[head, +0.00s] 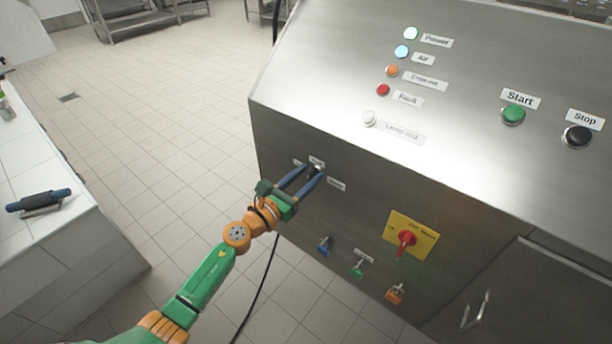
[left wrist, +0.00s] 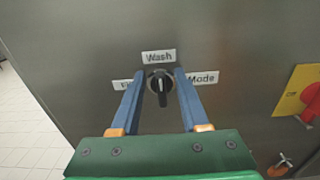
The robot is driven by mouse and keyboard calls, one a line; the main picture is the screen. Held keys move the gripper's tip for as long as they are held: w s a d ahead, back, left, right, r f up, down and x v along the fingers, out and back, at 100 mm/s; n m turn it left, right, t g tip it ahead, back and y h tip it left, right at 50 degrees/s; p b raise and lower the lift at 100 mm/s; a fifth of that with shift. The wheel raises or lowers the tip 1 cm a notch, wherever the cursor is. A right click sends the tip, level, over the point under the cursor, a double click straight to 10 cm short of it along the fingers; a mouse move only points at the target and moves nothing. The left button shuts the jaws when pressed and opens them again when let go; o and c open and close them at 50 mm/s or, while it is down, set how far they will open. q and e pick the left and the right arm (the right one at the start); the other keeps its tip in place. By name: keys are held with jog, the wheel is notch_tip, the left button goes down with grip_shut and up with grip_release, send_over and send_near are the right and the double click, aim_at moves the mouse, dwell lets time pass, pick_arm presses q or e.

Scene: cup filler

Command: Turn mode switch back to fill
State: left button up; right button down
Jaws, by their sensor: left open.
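The mode switch (left wrist: 160,87) is a black rotary knob on the grey metal front panel. In the left wrist view its bar stands roughly upright, in line with the "Wash" label (left wrist: 159,57) above it. A partly hidden label (left wrist: 124,84) sits to its left and a "Mode" label (left wrist: 203,78) to its right. My left gripper (head: 317,171) is open, with its two blue fingers on either side of the knob; it also shows in the left wrist view (left wrist: 159,88). I cannot tell whether the fingers touch the knob. My right gripper is not in view.
A red rotary switch (head: 406,238) on a yellow plate sits to the right. Blue (head: 324,245), green (head: 357,269) and orange (head: 395,293) fittings protrude below. The sloped top carries lamps and Start (head: 513,114) and Stop (head: 577,136) buttons. Floor left of the machine is clear.

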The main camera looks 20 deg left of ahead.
pick_arm(q)
jog(key=shift+r, duration=0.1)
grip_shut()
jog(key=shift+n, duration=0.3)
jog(key=n, duration=0.3)
jog(key=shift+a+n, duration=0.3)
jog(key=shift+n, duration=0.1)
jog(key=n, duration=0.4)
jog(key=shift+w+a+f+n, duration=0.15)
jog(key=shift+a+f+n, duration=0.15)
jog(key=shift+f, duration=0.05)
jog(key=n, duration=0.4)
jog(key=shift+a+f, duration=0.15)
jog(key=shift+f, duration=0.15)
jog(key=shift+w+a+f+n+p, duration=0.1)
jog(key=shift+f+n+p, duration=0.1)
jog(key=shift+n, duration=1)
jog(key=shift+f+n+p, duration=0.15)
jog(key=shift+n, duration=1.05)
